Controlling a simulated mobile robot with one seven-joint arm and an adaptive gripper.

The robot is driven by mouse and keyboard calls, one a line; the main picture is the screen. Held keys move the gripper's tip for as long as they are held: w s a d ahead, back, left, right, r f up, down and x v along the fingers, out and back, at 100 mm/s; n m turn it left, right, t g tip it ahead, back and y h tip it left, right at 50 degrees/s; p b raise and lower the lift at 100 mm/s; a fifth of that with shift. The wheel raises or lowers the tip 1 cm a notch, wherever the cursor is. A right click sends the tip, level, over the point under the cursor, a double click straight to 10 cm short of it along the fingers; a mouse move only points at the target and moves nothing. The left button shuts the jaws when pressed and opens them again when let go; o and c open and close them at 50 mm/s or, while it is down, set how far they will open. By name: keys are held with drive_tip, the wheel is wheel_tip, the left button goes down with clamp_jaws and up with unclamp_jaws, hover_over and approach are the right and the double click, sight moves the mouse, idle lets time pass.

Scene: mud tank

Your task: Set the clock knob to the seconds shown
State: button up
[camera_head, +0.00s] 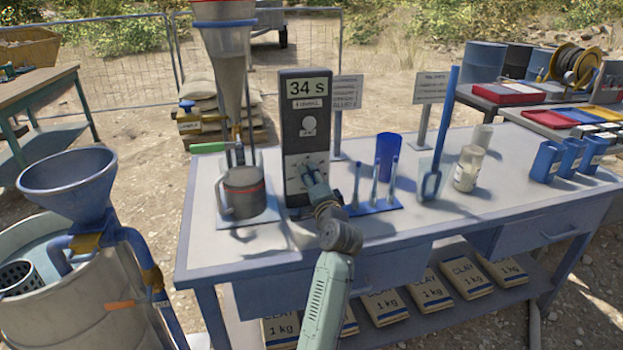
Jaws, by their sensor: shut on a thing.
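The clock is a tall dark box (292,150) standing upright on the table, left of its middle. Its display (307,88) reads 34 s, with a smaller line under it that I cannot read clearly. A round pale button or dial (309,126) sits at mid-height. My gripper (313,172) is at the pale lower panel of the clock, shut on what appears to be the knob there. The gripper covers the knob, so its pointer and setting are hidden. My arm reaches up from the bottom of the picture.
A funnel (228,60) over a grey cup (245,192) stands close left of the clock. A rack with upright rods (375,207) and a blue cup (386,155) stand close right. The grey tabletop (440,225) has free room at the front right.

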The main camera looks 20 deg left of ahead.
idle(0.5)
drive_tip(key=o, duration=1.1)
drive_tip(key=shift+o, duration=0.2)
drive_tip(key=v, duration=1.2)
